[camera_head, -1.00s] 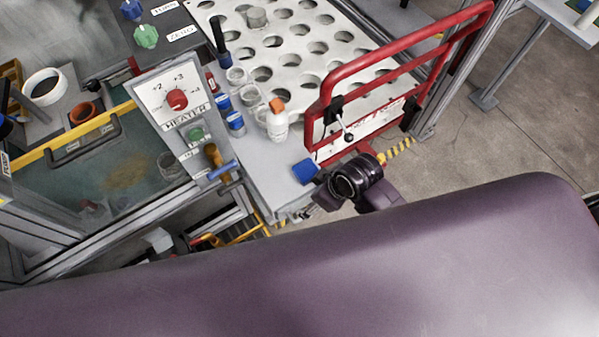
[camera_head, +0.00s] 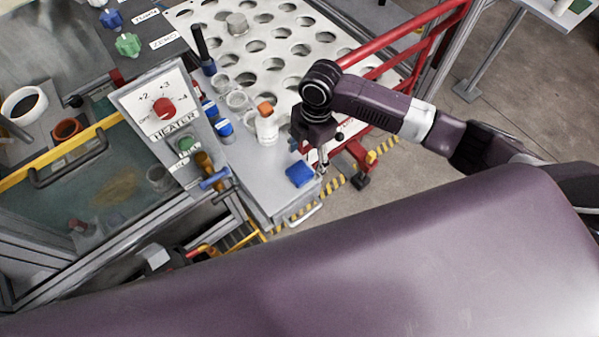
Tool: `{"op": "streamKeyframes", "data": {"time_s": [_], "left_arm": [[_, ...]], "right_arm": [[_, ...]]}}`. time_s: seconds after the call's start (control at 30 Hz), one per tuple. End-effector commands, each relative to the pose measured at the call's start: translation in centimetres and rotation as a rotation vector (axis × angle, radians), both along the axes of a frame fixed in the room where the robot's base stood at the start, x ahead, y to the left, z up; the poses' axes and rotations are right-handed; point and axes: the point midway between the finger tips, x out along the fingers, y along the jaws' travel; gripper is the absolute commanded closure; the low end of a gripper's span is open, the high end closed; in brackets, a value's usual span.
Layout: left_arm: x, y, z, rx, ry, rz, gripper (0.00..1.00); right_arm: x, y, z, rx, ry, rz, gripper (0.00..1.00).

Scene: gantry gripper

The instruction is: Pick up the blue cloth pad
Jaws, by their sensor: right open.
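The blue cloth pad (camera_head: 299,174) lies flat on the grey worktop near its front right corner. My right gripper (camera_head: 321,166) points down just to the right of the pad, at the worktop's edge. It looks apart from the pad and holds nothing; its fingers are small in view and partly hidden by the wrist. It is open. My left gripper is not in view.
A white bottle with an orange cap (camera_head: 266,127) stands behind the pad, near small jars (camera_head: 237,101). The red guard rail (camera_head: 400,52) rises behind my right arm. The heater panel (camera_head: 160,105) stands left. The worktop (camera_head: 262,180) is bare left of the pad.

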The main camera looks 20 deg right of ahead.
Motion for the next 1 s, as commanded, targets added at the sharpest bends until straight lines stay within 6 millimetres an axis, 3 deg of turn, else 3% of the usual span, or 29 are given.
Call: {"op": "streamKeyframes", "data": {"time_s": [0.47,0.77,1.0], "left_arm": [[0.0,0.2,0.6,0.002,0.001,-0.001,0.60],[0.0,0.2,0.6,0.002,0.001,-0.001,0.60],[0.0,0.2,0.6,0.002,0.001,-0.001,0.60]], "right_arm": [[0.2,1.3,-6.1,0.000,0.003,-0.003,0.33],[0.3,1.3,-6.7,0.001,-0.002,-0.001,0.33],[0.3,1.3,-6.7,0.001,-0.002,-0.002,0.57]]}}
